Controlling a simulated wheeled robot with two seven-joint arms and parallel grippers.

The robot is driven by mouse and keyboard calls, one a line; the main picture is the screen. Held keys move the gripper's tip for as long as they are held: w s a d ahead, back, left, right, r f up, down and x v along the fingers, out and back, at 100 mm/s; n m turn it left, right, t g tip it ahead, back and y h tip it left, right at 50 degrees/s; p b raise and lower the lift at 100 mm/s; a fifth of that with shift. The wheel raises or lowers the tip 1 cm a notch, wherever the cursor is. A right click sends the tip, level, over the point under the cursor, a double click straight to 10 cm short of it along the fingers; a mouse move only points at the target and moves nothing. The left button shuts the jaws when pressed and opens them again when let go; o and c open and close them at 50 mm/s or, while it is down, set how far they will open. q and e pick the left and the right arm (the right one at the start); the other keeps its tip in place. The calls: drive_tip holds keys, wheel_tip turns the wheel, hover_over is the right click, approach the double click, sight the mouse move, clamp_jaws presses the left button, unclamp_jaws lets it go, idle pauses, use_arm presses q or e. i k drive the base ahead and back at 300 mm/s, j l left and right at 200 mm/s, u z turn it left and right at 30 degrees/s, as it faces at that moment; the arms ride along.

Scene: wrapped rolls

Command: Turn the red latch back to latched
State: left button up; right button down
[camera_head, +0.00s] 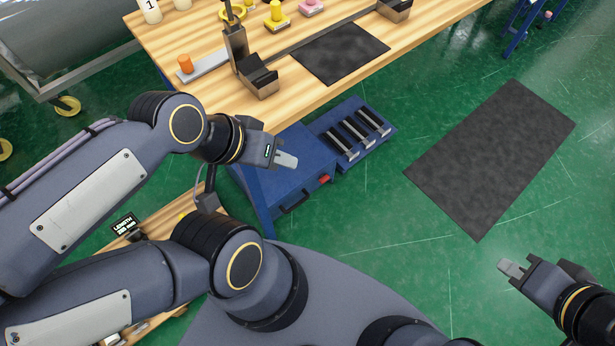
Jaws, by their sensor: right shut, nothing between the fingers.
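The red latch (325,179) is a small red piece on the front edge of a blue case (305,190) under the table's front edge. It is too small to tell which way it is turned. My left gripper (286,160) is above the case, up and left of the latch in the head view and apart from it. Its pale fingers show as one block, so I cannot tell whether they are open. My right gripper (510,267) is shut and empty over the green floor, far to the right of the case.
A blue tray (380,152) with several dark and silver bars adjoins the case. A dark floor mat (490,155) lies at right; floor nearby is clear.

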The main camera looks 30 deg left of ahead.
sight(324, 178)
drive_tip(key=i+l, duration=0.15)
drive_tip(key=u, duration=0.4)
drive_tip(key=i+l+u, duration=0.1)
drive_tip(key=u, duration=0.35)
drive_tip(key=l+u, duration=0.2)
drive_tip(key=u, duration=1.05)
